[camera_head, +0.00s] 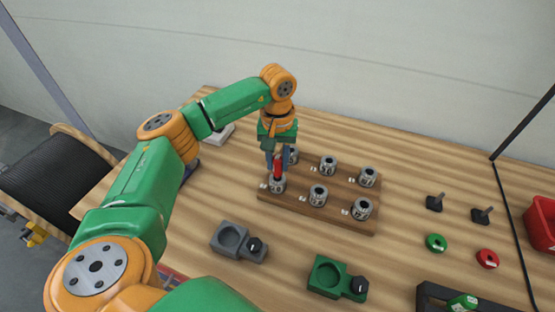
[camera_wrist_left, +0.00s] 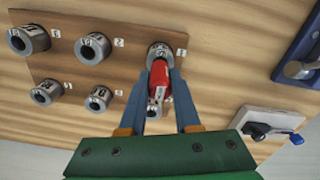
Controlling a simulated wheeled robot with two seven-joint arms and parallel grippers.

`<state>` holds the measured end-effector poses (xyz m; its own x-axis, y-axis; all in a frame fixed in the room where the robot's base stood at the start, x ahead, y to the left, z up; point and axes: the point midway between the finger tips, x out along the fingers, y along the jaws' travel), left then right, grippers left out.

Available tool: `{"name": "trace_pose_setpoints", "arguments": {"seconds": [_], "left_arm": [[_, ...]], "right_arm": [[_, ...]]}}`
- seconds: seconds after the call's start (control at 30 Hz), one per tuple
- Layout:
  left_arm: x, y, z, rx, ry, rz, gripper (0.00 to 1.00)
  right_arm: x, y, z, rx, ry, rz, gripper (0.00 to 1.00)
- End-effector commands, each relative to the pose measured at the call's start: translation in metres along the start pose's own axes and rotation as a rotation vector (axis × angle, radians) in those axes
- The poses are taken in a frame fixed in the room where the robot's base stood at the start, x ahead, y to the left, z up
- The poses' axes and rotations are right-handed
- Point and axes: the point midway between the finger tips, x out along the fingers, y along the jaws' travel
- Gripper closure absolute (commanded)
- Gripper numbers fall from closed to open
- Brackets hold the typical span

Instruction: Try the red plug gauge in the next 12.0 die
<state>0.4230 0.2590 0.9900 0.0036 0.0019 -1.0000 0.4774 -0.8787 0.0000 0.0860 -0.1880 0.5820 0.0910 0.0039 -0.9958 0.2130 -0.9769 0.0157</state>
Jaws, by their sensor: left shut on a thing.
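My left gripper (camera_head: 279,174) is shut on the red plug gauge (camera_head: 278,167), which it holds roughly upright. It holds the gauge at the front-left die (camera_head: 277,186) of the wooden board (camera_head: 345,217). In the left wrist view the red gauge (camera_wrist_left: 160,80) sits between the fingertips (camera_wrist_left: 161,76), its end at the mouth of the grey die (camera_wrist_left: 159,52). I cannot tell how far it is in. Another die (camera_head: 291,157) is partly hidden behind the gripper. More grey dies (camera_head: 318,195) stand in two rows. The die markings are too small to read surely. My right gripper is not in view.
In front of the board are a grey fixture (camera_head: 230,240) and a green fixture (camera_head: 326,276). To the right are black stands (camera_head: 435,203), a green ring (camera_head: 436,243), a red ring (camera_head: 487,259), a black tray (camera_head: 430,297) and a red bin (camera_head: 541,224).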

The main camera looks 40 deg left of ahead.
Motion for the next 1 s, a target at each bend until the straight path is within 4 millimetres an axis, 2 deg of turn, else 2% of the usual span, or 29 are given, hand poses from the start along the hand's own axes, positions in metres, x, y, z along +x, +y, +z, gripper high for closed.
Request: {"name": "trace_pose_setpoints", "arguments": {"seconds": [1.0], "left_arm": [[0.019, 0.0, 0.0, 0.0, 0.0, 0.0, 1.0]], "right_arm": [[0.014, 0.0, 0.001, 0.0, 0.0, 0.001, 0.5]]}}
